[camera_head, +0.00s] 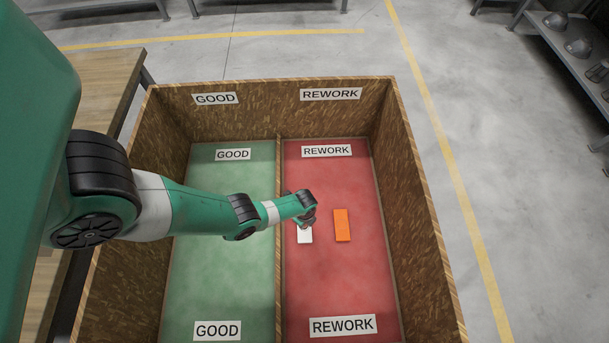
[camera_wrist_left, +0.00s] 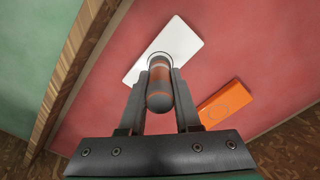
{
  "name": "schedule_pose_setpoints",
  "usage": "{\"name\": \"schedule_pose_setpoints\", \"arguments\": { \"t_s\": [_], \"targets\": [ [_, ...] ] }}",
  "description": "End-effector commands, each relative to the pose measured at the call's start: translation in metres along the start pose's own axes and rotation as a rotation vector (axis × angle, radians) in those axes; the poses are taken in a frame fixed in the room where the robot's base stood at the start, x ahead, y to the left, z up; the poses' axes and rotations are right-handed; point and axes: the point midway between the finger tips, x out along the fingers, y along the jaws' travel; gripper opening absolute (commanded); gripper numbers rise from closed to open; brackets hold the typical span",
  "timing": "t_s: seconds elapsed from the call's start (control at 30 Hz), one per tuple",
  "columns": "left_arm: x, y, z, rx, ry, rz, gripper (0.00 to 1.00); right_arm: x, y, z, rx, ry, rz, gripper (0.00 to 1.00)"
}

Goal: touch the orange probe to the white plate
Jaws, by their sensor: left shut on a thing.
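My left gripper (camera_wrist_left: 160,92) is shut on the orange probe (camera_wrist_left: 159,76), a rounded dark grey stick with orange bands. In the wrist view the probe's far end overlaps the plate's lower left part. I cannot tell whether it touches. My right gripper is not in view.
An orange plate (camera_head: 342,225) lies right of the white one, also in the wrist view (camera_wrist_left: 225,104). The wooden box (camera_head: 420,230) has a green GOOD side (camera_head: 225,280) and a red REWORK side (camera_head: 345,285), split by a low divider (camera_head: 278,190).

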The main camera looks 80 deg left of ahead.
Motion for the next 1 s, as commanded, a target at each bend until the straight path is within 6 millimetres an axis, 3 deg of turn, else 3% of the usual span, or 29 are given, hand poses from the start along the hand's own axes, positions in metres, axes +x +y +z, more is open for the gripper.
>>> {"name": "schedule_pose_setpoints", "arguments": {
  "t_s": [1.0],
  "targets": [
    [0.0076,-0.0001,0.0000,0.000,0.000,0.000,0.00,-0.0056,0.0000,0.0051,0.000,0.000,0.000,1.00]
  ]
}}
